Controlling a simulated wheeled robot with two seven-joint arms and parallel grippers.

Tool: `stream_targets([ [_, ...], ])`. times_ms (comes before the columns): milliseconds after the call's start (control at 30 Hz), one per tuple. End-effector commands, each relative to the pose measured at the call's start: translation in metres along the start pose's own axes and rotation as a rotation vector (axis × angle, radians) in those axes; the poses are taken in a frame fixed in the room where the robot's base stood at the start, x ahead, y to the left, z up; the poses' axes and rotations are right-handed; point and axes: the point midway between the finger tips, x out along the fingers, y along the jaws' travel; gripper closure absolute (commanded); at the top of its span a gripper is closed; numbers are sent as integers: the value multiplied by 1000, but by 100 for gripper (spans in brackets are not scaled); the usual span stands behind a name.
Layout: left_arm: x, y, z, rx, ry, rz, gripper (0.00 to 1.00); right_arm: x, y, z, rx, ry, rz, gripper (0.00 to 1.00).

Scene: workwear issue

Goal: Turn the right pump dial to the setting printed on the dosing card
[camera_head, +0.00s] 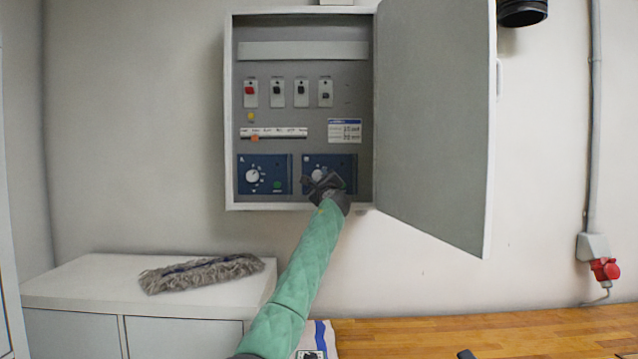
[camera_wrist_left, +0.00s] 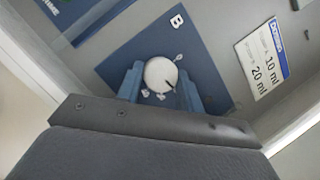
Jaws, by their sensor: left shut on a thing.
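The right pump dial is a white round knob (camera_wrist_left: 160,74) on a blue panel marked B. It also shows in the head view (camera_head: 318,175), partly covered by my left gripper (camera_head: 322,183). In the wrist view the gripper (camera_wrist_left: 160,86) has one finger on each side of the knob and is shut on it. A dark pointer mark shows at the knob's lower right; small printed marks around it are partly hidden. The dosing card (camera_head: 345,131) is white with a blue header, above the right panel. In the wrist view the card (camera_wrist_left: 262,60) shows 10 ml and 20 ml lines.
The left pump dial (camera_head: 252,176) is on its own blue panel. Several switches (camera_head: 277,92) and a slider strip (camera_head: 272,133) are above. The cabinet door (camera_head: 435,120) stands open to the right. A mop head (camera_head: 200,272) lies on a white cabinet (camera_head: 80,285).

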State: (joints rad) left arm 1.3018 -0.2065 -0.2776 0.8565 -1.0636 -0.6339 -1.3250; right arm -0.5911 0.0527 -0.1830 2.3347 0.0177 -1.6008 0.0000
Motion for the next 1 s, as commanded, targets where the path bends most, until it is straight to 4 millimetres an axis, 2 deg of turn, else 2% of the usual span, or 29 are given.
stream_targets([
  [200, 0, 1, -1, -21, 0, 9, 86, -7, 0, 0, 0, 1, -1, 64],
  [533, 0, 1, -1, -22, 0, 10, 86, -8, -1, 0, 0, 3, -2, 64],
  [567, 0, 1, -1, -22, 0, 10, 61, -8, -1, 0, 0, 3, -2, 64],
  [667, 0, 1, -1, -22, 0, 10, 42, -8, -1, 0, 0, 3, -2, 64],
  [1000, 0, 1, 0, -21, -1, 9, 41, -8, -1, 0, 0, 3, -1, 64],
])
